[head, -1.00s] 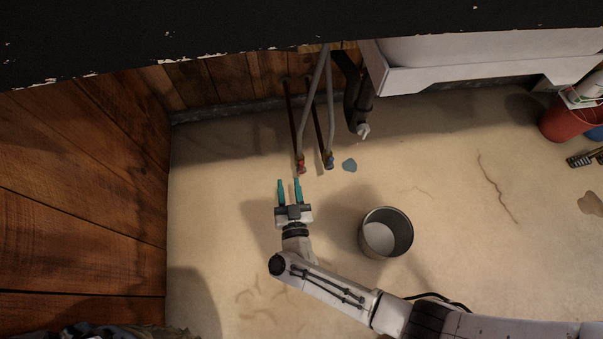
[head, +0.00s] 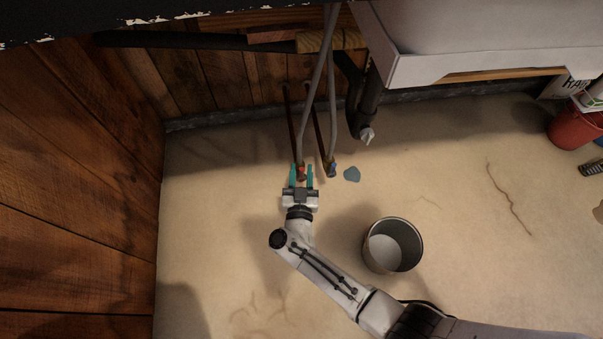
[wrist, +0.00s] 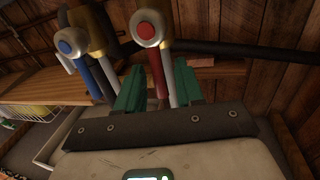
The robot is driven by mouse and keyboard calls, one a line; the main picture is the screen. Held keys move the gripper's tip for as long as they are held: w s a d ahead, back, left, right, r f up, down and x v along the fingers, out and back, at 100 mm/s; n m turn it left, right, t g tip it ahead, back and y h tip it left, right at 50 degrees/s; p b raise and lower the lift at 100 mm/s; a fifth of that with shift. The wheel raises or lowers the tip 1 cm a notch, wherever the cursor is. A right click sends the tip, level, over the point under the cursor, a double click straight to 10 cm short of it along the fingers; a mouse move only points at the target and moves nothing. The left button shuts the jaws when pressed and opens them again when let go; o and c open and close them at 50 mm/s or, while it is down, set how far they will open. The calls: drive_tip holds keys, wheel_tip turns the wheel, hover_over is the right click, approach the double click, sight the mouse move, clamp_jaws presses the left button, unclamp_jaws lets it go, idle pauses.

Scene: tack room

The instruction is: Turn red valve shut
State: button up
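The red valve (head: 301,174) is on the left pipe below the sink. In the wrist view it shows as a yellow and silver body with a round red cap (wrist: 148,30) and a red lever (wrist: 157,72) below it. My gripper (head: 301,167) is open, with its two teal fingers on either side of the red valve in the head view. In the wrist view my gripper (wrist: 159,68) has the red lever between its fingers, with no clear grip on it. Whether either finger touches the lever I cannot tell.
A blue-capped valve (head: 330,169) with a blue lever (wrist: 103,78) stands close to the right. A metal bucket (head: 419,252) stands right of my arm. A dark drain pipe (head: 369,105) and white sink (head: 470,60) are behind. Floor to the left is clear.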

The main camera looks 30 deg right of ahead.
drive_tip(key=shift+w+d, duration=0.2)
drive_tip(key=shift+w, duration=0.1)
drive_tip(key=shift+c, duration=0.3)
clamp_jaws()
